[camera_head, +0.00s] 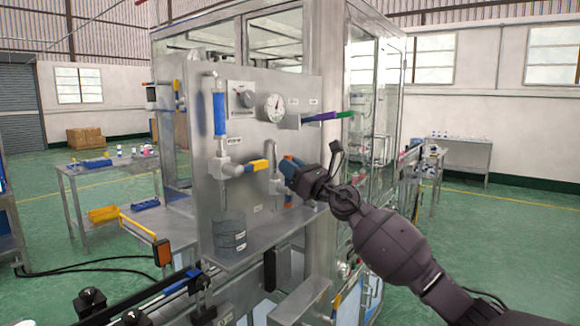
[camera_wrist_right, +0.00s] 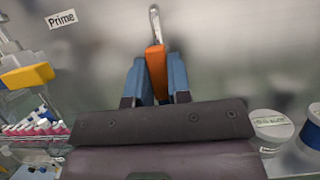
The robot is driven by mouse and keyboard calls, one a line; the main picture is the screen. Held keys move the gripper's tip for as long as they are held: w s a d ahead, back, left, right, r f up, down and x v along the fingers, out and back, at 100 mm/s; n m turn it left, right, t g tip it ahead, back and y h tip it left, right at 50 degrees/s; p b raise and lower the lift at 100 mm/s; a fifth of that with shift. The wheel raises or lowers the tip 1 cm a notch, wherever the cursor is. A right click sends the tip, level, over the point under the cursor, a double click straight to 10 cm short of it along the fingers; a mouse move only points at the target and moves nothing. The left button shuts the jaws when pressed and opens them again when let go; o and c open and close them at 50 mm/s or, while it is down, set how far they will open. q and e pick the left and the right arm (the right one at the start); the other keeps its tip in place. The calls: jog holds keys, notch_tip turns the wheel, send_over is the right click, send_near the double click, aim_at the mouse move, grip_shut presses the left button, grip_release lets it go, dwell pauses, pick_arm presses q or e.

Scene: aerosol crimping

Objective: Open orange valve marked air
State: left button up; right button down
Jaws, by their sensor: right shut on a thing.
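The orange valve handle (camera_wrist_right: 156,68) stands between the two blue fingertips of my right gripper (camera_wrist_right: 154,82) in the right wrist view. The gripper is shut on it. A metal stem rises above the handle against the steel panel. In the head view my right gripper (camera_head: 290,169) reaches the panel from the right, and an orange piece (camera_head: 288,194) shows just below the fingers. The gripper hides part of the valve there. No "air" label is readable. My left gripper is not in view.
A yellow-handled valve (camera_head: 258,166) sits left of the gripper on the steel panel (camera_head: 262,215); it also shows in the wrist view (camera_wrist_right: 27,77). A "Prime" label (camera_wrist_right: 61,19) is near it. A gauge (camera_head: 274,108) and coloured tube (camera_head: 330,116) are above. A clear container (camera_head: 229,230) stands below.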

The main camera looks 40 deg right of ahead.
jog(key=c, duration=1.1)
grip_release()
jog(key=shift+o, duration=0.2)
jog(key=b+v, duration=0.2)
jog(key=v, duration=0.9)
jog(key=shift+b, duration=0.35)
jog(key=shift+w, duration=0.15)
